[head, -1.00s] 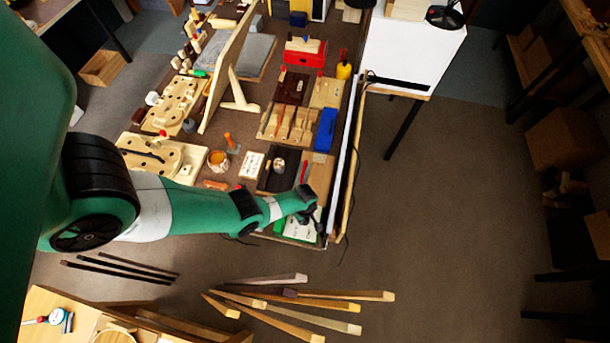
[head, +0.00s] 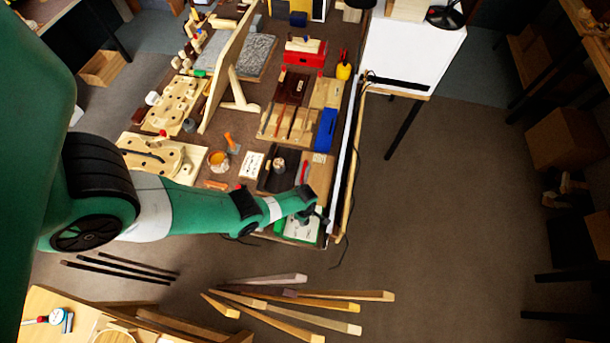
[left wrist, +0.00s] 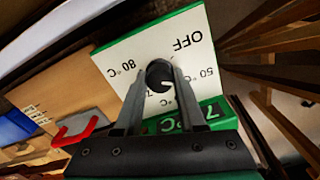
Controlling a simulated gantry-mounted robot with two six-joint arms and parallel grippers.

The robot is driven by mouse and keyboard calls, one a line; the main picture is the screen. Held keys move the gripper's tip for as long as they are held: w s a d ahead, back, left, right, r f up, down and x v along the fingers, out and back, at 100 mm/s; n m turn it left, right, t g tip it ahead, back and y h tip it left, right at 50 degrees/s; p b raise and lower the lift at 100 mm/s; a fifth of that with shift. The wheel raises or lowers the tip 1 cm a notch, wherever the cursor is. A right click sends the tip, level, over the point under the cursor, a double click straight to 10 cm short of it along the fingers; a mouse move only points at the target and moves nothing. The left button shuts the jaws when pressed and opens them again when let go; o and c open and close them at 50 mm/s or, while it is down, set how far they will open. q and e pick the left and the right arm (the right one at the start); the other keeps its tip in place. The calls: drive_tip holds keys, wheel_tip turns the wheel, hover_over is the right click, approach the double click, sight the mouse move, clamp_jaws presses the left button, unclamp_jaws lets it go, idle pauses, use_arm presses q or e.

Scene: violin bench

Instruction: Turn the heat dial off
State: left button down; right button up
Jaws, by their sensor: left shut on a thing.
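The heat control box (head: 292,231) is at the near right corner of the bench, with a green body and white top face. In the left wrist view its white face (left wrist: 185,58) carries OFF, 80 °C and 50 °C marks, with another mark partly hidden by my fingers. My left gripper (left wrist: 159,82) is shut on the dark round dial (left wrist: 158,73), one finger on each side. A small white line shows on the dial, partly hidden between the fingers. The left gripper (head: 314,215) also shows over the box in the head view. My right gripper is out of view.
A red-handled tool (left wrist: 80,130) lies beside the box on the bench. A blue case (head: 325,130) and a wooden tray with tools (head: 290,122) lie farther back.

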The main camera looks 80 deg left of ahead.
use_arm(q)
drive_tip(key=c, duration=0.5)
unclamp_jaws()
wheel_tip(320, 180, up, 12)
drive_tip(key=p, duration=1.1)
drive_tip(key=shift+f+p, duration=0.2)
drive_tip(key=shift+p, duration=0.15)
drive_tip(key=shift+d, duration=0.1)
